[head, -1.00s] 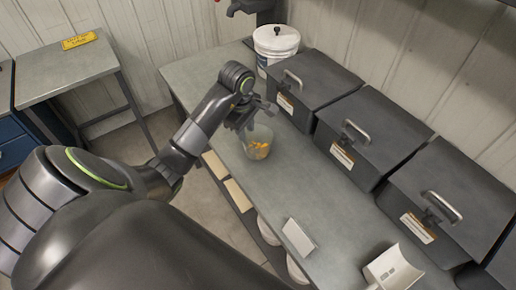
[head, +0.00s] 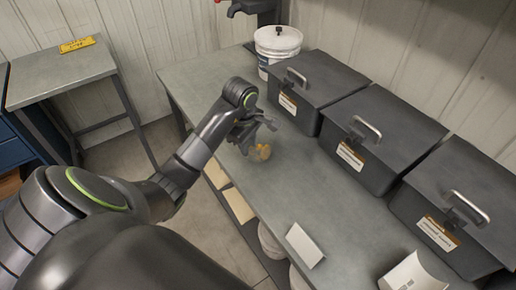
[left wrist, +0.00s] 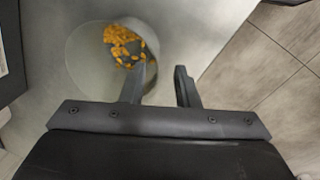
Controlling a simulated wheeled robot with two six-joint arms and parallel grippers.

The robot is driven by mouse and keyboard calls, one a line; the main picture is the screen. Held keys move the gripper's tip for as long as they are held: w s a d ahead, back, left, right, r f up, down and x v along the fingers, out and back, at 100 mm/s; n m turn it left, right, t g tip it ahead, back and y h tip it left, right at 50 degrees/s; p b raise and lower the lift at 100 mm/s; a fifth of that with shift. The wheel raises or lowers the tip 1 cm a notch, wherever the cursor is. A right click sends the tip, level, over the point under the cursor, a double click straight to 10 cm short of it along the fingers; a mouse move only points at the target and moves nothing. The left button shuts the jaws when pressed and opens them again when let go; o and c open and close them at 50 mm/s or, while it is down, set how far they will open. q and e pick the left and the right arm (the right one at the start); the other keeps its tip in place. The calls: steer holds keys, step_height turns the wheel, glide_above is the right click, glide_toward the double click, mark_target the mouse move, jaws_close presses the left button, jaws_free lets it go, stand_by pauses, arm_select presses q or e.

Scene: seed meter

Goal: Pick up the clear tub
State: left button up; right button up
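The clear tub (left wrist: 78,62) holds orange-yellow seeds or kernels (left wrist: 122,45) and stands on the grey bench. In the head view its walls are faint and the orange contents (head: 262,152) show best. My left gripper (head: 257,127) is low over the tub, coming in from the left. In the left wrist view the fingers of my left gripper (left wrist: 160,70) are apart. One finger overlaps the tub and the other is outside its rim, so the near wall appears to lie between them. I cannot tell whether either finger touches it. My right gripper is not in view.
Several dark lidded bins (head: 372,140) line the back of the grey bench (head: 300,190). A white bucket (head: 278,45) stands at the far end. A white card (head: 305,245) and a white scoop-like thing (head: 410,275) lie nearer. A side table (head: 62,75) stands left.

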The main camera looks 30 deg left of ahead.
mark_target(251, 160)
arm_select(q)
steer(key=f+b, duration=0.3)
steer(key=shift+w+a+f, duration=0.15)
steer(key=shift+w, duration=0.2)
steer(key=shift+f+p, duration=0.4)
steer(key=shift+f, duration=0.05)
steer(key=shift+w+f, duration=0.1)
steer(key=shift+f, duration=0.2)
jaws_close()
